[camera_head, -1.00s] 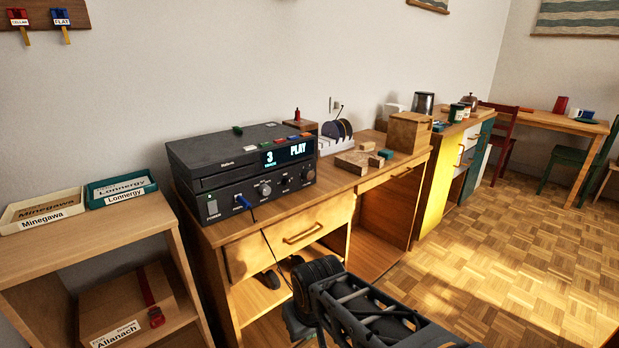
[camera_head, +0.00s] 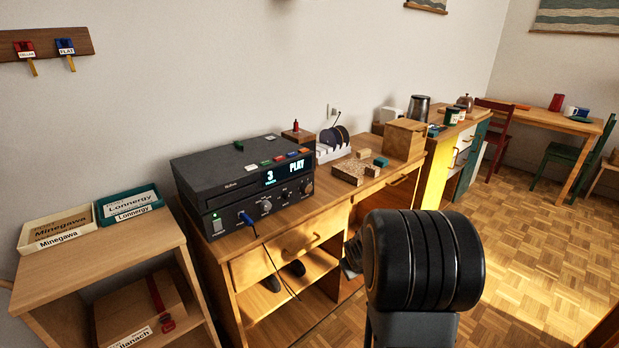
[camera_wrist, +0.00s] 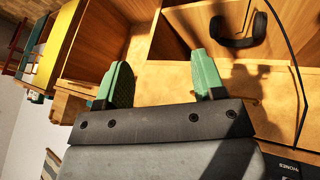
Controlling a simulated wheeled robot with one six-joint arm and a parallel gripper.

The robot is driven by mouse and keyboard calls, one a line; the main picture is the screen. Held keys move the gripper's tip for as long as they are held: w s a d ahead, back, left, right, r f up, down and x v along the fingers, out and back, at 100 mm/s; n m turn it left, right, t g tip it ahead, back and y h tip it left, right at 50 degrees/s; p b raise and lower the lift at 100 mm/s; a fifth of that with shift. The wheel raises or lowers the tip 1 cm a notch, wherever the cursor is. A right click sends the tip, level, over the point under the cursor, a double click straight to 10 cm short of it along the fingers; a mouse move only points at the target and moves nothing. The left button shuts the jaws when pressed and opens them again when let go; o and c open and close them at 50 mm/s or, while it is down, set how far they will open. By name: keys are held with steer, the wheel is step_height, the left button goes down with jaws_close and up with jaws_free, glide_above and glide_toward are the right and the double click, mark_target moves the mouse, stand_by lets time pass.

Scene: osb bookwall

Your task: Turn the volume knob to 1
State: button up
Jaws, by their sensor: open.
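The black amplifier (camera_head: 233,221) stands on the wooden desk, under a disc player (camera_head: 222,180) whose display reads "3" and "PLAY". Its front carries several knobs, including a grey-faced one (camera_head: 266,206). Their labels are too small to read, so I cannot tell the volume knob or its setting. In the wrist view only the amplifier's front edge (camera_wrist: 288,163) shows, at the bottom right, with the knobs out of sight. My gripper (camera_wrist: 160,82) is open and empty, its green fingers wide apart before the desk front.
A cable (camera_head: 264,243) hangs from the amplifier across the desk drawer (camera_head: 285,247). Headphones (camera_wrist: 240,32) lie in the open shelf below. Trays (camera_head: 127,205) stand on the left cabinet. A disc rack (camera_head: 331,152) and wooden blocks (camera_head: 350,170) occupy the desk's right part.

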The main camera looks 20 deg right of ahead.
steer(key=w+d+r+n+t+p, duration=0.1)
steer(key=w+d+r+n+t, duration=0.1)
steer(key=w+d+n+t, duration=0.25)
steer(key=n+t+y, duration=0.6)
steer(key=n+t, duration=0.2)
glide_toward(308, 189)
steer(key=w, duration=0.6)
steer(key=w+a, duration=0.1)
steer(key=w, duration=0.2)
steer(key=shift+f+p, duration=0.2)
steer(key=shift+p, duration=0.2)
steer(key=shift+c, duration=0.2)
steer(key=c, duration=0.9)
